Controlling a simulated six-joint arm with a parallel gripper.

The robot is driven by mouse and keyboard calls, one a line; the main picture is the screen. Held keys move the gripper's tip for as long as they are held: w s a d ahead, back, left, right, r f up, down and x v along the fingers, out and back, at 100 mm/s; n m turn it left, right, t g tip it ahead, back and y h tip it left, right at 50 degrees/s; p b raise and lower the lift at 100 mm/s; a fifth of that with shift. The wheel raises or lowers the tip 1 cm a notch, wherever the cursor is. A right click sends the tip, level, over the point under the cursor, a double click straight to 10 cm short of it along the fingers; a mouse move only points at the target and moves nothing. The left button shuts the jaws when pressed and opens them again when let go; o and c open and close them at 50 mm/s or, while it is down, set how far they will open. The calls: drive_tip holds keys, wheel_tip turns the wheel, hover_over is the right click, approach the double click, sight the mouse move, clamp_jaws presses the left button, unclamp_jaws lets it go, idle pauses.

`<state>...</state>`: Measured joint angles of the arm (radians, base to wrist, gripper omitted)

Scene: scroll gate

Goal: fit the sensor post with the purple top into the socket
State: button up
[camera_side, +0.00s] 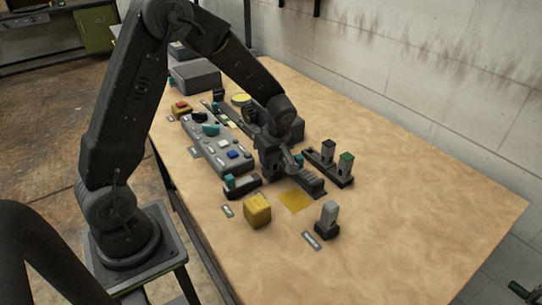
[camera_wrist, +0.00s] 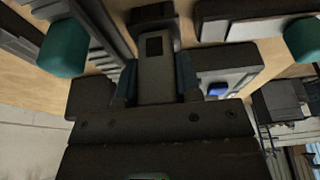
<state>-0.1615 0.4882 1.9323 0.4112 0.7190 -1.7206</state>
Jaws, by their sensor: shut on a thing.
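My gripper (camera_side: 283,172) is low over the middle of the table in the side view. In the wrist view its jaws are shut on a grey part (camera_wrist: 156,72) with a small dark square on it, held between teal-sided fingers. I cannot tell whether this is the sensor post. No purple top can be made out in either view. A grey post (camera_side: 330,214) stands upright in a dark base nearer the front. I cannot tell which fixture is the socket.
A grey panel (camera_side: 217,147) with a blue button (camera_side: 232,154) lies left of my gripper. A yellow cube (camera_side: 257,211) and a flat yellow patch (camera_side: 296,200) are in front. Dark rails with teal ends crowd the middle. The table's right side is clear.

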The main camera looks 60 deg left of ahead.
drive_tip(key=o, duration=1.6)
drive_tip(key=shift+r, duration=3.5)
